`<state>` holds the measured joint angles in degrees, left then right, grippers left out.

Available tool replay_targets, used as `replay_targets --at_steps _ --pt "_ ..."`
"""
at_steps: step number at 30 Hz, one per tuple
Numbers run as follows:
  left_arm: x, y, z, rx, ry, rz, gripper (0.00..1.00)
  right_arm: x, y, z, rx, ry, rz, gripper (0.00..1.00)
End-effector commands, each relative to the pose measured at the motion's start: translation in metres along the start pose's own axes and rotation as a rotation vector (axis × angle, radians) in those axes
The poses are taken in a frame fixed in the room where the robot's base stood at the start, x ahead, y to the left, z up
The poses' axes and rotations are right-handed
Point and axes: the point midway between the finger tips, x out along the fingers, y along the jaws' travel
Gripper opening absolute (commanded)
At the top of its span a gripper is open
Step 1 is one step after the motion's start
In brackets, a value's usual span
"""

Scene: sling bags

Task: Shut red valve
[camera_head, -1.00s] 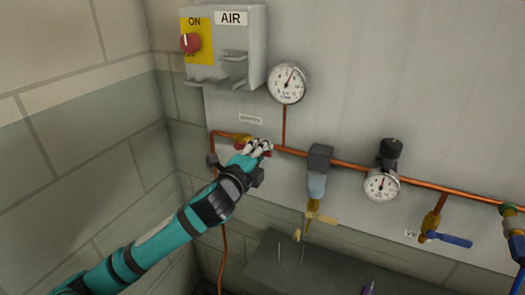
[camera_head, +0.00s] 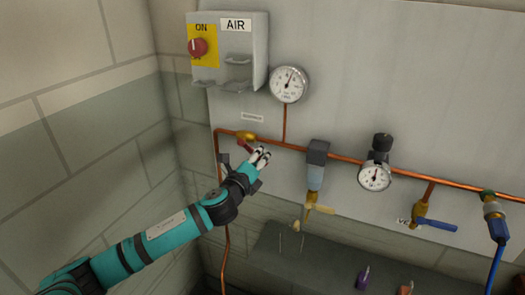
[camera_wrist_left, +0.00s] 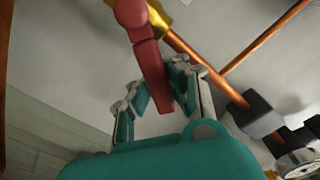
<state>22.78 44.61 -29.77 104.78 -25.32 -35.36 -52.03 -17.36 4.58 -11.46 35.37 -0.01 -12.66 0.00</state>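The red valve has a brass body on the copper pipe and a red lever handle (camera_head: 244,146), which slants down to the right, away from the pipe line. My left gripper (camera_head: 260,157) is at the lever's lower end, just below the pipe. In the left wrist view, the red lever (camera_wrist_left: 148,62) reaches down between the two spread fingers of the left gripper (camera_wrist_left: 158,98). Its end is near the right finger; whether they touch is unclear. The lever's end is hidden by the fingers in the head view. My right gripper is not in view.
A copper pipe (camera_head: 345,157) runs right along the wall panel. A pressure gauge (camera_head: 288,84) is above it, with a filter (camera_head: 316,168), a regulator gauge (camera_head: 375,177) and a blue-handled valve (camera_head: 434,224) along it. A grey box with a red knob (camera_head: 198,48) is upper left.

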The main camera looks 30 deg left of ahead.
Motion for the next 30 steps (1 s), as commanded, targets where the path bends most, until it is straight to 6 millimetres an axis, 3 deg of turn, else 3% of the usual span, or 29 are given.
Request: replay_targets --at_steps 1,12,30 --pt "-0.002 0.009 -0.006 0.044 0.014 0.013 0.0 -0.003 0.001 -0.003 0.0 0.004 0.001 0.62" --pt "-0.002 0.031 -0.001 0.396 0.015 0.01 0.0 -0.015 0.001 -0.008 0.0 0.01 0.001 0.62" --pt "-0.003 0.055 0.017 0.875 0.018 0.005 0.0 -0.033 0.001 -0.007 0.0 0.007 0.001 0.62"
